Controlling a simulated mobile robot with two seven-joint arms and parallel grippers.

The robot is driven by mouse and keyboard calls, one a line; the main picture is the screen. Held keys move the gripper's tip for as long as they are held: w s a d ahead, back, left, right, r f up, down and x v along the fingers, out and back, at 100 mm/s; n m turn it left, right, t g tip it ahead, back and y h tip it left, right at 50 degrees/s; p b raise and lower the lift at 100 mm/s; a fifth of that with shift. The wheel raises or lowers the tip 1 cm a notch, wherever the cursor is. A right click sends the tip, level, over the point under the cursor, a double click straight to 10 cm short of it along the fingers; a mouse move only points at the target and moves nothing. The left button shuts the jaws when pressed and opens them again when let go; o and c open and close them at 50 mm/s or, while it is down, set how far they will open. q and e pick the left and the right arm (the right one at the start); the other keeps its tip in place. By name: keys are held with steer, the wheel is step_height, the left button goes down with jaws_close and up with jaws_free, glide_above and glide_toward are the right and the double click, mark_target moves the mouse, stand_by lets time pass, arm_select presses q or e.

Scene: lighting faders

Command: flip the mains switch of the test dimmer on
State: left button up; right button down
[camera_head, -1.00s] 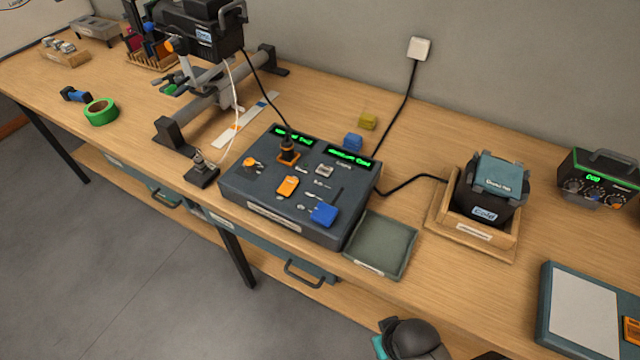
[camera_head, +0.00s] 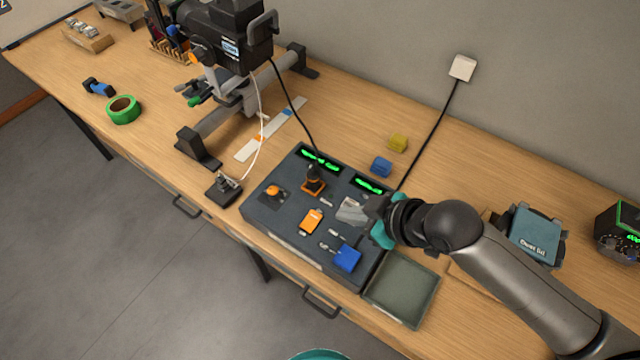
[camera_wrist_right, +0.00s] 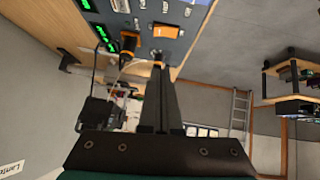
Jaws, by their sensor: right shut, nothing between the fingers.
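The test dimmer (camera_head: 285,225) is a dark box with a sloped panel and two green displays, at the middle of the bench. On its panel sit an orange rocker switch (camera_head: 312,221), a blue block-like part (camera_head: 346,258), an orange round knob and small levers. I cannot read which one is the mains switch. My right gripper (camera_head: 355,210) is over the right part of the panel, shut and empty. In the right wrist view its dark fingers (camera_wrist_right: 163,60) point toward the orange rocker (camera_wrist_right: 168,31); contact cannot be told. My left gripper is not in view.
A grey-green tray (camera_head: 402,290) stands right of the dimmer. Blue (camera_head: 381,166) and yellow (camera_head: 397,143) blocks lie behind it. A black cable runs to the wall socket (camera_head: 462,68). A lamp on a stand (camera_head: 225,40) is at the back left.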

glide_above(311, 213)
steer(key=s+d, duration=0.2)
steer(key=f, duration=0.6)
steer(key=shift+s+f+b, duration=0.2)
steer(key=shift+f+b, duration=0.1)
steer(key=shift+b, duration=0.05)
steer(key=f, duration=0.3)
steer(key=shift+w, duration=0.2)
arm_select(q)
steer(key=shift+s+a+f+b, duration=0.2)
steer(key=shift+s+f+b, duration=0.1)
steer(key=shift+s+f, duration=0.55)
arm_select(e)
steer(key=shift+d+f, duration=0.1)
steer(key=shift+f, duration=0.55)
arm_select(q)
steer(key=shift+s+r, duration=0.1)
